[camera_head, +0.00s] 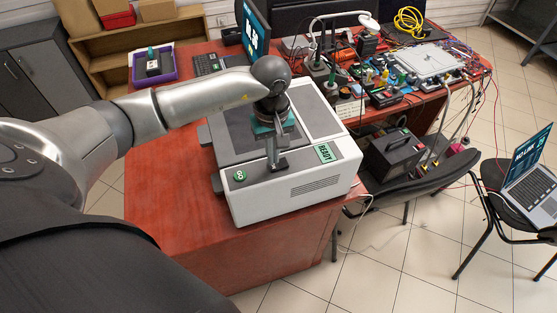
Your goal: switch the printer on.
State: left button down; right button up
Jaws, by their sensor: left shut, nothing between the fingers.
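The printer (300,188) is a white and grey box on the corner of the red-brown desk. A green round button marked GO (240,175) sits at the left of its front top edge. A green display (325,153) reading READY is at the right of that edge. My left gripper (279,166) points down over the front top edge, between the button and the display. It is shut and empty. Its tips are at or just above the printer's surface; I cannot tell whether they touch. My right gripper does not show.
The red desk (165,205) is clear left of the printer. A purple tray (153,67) and a keyboard (207,64) lie behind. Cables and electronics (400,75) crowd the back right. A chair holds a laptop (530,185) at the right.

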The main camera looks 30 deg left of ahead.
pick_arm(q)
notch_tip(320, 180, up, 6)
jog(key=p, duration=0.3)
jog(key=shift+f, duration=0.15)
dwell(0.4)
